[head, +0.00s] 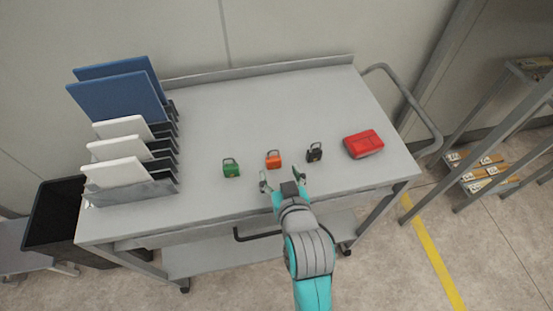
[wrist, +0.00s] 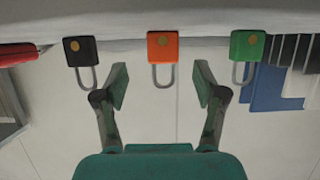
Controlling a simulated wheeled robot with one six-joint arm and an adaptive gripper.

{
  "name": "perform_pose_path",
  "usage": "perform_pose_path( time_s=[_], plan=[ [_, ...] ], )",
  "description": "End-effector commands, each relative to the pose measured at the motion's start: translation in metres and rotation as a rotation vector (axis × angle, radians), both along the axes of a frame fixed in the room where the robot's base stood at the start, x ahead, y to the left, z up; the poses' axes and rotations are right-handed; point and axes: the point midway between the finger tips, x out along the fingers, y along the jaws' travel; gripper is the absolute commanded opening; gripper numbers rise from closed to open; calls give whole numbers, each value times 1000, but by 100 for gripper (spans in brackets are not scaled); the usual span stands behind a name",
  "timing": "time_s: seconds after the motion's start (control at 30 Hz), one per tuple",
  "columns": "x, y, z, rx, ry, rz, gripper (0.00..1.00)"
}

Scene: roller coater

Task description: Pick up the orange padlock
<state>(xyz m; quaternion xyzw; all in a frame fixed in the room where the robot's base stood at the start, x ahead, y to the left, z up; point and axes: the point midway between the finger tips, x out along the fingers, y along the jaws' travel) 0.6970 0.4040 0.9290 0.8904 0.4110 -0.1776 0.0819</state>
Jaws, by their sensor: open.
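The orange padlock (head: 273,161) stands on the grey cart top (head: 230,110), between a green padlock (head: 231,168) on its left and a black padlock (head: 314,152) on its right. In the wrist view the picture is upside down, and the orange padlock (wrist: 162,47) with its grey shackle is centred beyond the fingers. My gripper (head: 283,178) is open and empty, a little on the near side of the orange padlock. In the wrist view, my gripper's fingertips (wrist: 160,85) lie either side of the shackle's line, apart from it.
A red box (head: 362,144) lies right of the black padlock. A rack (head: 130,188) with blue and white panels stands at the cart's left. A raised rim (head: 260,70) runs along the back. The cart top behind the padlocks is clear.

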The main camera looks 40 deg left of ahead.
Motion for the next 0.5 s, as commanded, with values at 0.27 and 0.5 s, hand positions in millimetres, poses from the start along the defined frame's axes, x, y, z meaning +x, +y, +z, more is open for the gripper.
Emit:
perform_pose_path(
  time_s=[0.27,0.5],
  plan=[
    [11,15,-8,0,0,1,71],
    [30,39,-19,1,-1,-1,71]
  ],
)
